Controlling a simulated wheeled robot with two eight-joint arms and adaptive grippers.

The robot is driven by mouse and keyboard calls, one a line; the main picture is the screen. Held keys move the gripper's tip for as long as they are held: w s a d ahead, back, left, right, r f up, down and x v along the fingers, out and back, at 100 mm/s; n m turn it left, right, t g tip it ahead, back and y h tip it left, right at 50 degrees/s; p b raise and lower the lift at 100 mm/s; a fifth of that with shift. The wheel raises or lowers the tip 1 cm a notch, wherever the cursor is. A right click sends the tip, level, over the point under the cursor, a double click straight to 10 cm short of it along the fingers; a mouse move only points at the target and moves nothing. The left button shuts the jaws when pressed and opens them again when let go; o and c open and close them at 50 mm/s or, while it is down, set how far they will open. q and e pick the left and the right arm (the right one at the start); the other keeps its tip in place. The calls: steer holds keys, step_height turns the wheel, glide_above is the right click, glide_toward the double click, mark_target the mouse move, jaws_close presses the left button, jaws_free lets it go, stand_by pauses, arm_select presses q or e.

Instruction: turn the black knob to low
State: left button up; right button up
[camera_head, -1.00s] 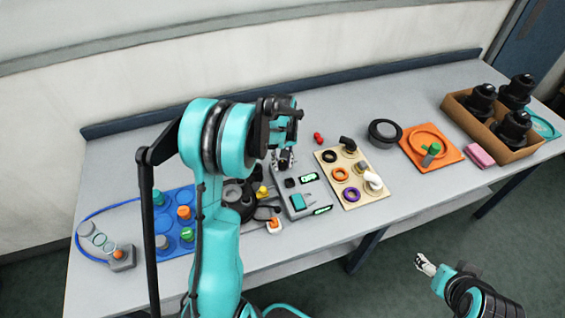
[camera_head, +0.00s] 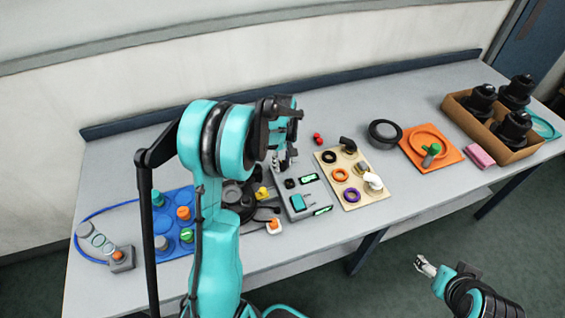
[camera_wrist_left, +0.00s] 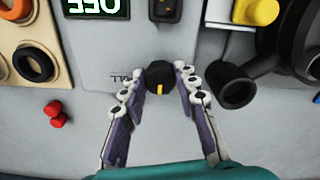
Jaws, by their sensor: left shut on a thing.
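The black knob (camera_wrist_left: 158,80) sits on the grey panel (camera_wrist_left: 205,60), between the two fingertips of my left gripper (camera_wrist_left: 159,75) in the left wrist view. A yellow mark on the knob points toward the bottom of that view. Printed letters beside it are partly hidden by the left finger. In the head view my left gripper (camera_head: 281,164) reaches down to the far end of the panel (camera_head: 298,212) and hides the knob. My right gripper (camera_head: 425,266) is off the table's front edge; its jaw state is unclear.
A green-lit display (camera_wrist_left: 98,5) and a black switch (camera_wrist_left: 165,8) are on the panel. Red pieces (camera_head: 318,139) lie beyond it. A beige board (camera_head: 350,184) with rings stands right, a blue tray (camera_head: 174,230) left. Free table shows behind.

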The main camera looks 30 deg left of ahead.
mark_target(282, 164)
arm_select(q)
steer(key=o, duration=1.2)
steer(key=shift+c, duration=0.2)
step_height(282, 164, up, 12)
steer(key=s+d+r+m+t, duration=0.35)
steer(key=s+d+m, duration=0.25)
steer(key=s+d, duration=0.3)
steer(key=s+d+f+m+t+b, duration=0.1)
steer(key=s+d+f+m+t, duration=0.2)
steer(key=s+d+m, duration=0.3)
steer(key=s+m, duration=0.1)
steer(key=s, duration=0.3)
steer(key=shift+d+t+b, duration=0.25)
steer(key=shift+t+b, duration=0.05)
steer(key=shift+t, duration=0.05)
